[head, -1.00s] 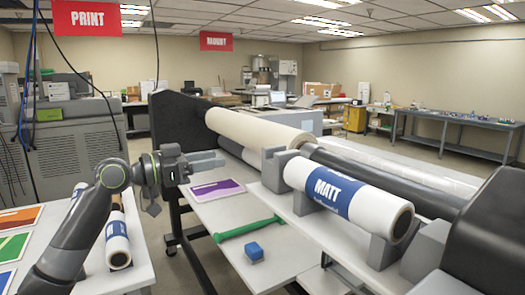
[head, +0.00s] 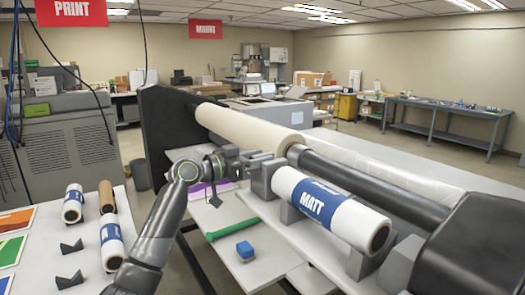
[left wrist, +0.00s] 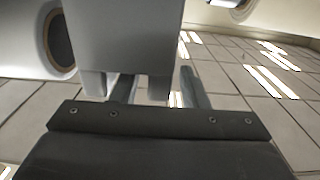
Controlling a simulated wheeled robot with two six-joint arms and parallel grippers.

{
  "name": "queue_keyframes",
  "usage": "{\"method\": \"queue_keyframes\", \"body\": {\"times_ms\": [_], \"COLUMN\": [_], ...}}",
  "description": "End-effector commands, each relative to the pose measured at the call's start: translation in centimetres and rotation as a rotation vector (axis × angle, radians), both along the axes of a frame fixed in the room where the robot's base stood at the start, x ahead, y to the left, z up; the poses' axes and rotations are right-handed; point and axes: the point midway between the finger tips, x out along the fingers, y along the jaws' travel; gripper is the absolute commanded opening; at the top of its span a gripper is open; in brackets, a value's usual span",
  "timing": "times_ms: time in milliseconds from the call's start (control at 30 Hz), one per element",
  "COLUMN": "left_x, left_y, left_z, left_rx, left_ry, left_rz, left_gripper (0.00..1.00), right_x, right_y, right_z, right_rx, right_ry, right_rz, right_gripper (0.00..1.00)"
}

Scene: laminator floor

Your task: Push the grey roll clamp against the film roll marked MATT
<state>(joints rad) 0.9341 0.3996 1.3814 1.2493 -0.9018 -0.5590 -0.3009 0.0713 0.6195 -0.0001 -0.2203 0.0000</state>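The film roll marked MATT (head: 325,208) is white with a blue label band and lies in grey cradle blocks on the laminator. A grey block that looks like the roll clamp (head: 262,180) stands at the roll's far left end; whether it touches the roll is unclear. My left gripper (head: 252,162) is beside and just behind this block. In the left wrist view a grey block (left wrist: 128,35) fills the upper middle and hides the fingertips. The fingers show apart below it (left wrist: 158,92), and contact cannot be told. A roll end with a brown core (left wrist: 60,45) is at left. My right gripper is not in view.
Another grey block (head: 402,266) stands at the roll's near end, by the black end housing (head: 465,240). A white side table (head: 85,235) holds several rolls.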

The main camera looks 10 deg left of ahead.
Motion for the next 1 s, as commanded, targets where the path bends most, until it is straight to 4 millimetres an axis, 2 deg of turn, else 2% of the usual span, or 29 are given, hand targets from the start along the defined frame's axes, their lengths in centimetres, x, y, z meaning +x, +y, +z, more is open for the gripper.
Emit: {"method": "queue_keyframes", "body": {"times_ms": [200, 467, 767, 1000], "left_x": [0.92, 0.99, 0.97, 0.95], "left_y": [-1.03, -1.06, -1.04, -1.04], "left_z": [0.04, -0.06, -0.05, -0.05], "left_rx": [0.0, 0.001, 0.001, 0.001], "left_ry": [0.0, -0.001, -0.001, -0.001], "left_rz": [-0.001, 0.0, 0.0, 0.0], "left_gripper": [0.4, 0.4, 0.02, 0.0], "right_x": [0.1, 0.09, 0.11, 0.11], "right_y": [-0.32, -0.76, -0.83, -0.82], "right_z": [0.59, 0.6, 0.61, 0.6], "right_rx": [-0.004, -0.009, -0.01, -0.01], "right_ry": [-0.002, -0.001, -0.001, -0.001], "right_rz": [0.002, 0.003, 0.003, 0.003], "right_gripper": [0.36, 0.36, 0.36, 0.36]}}
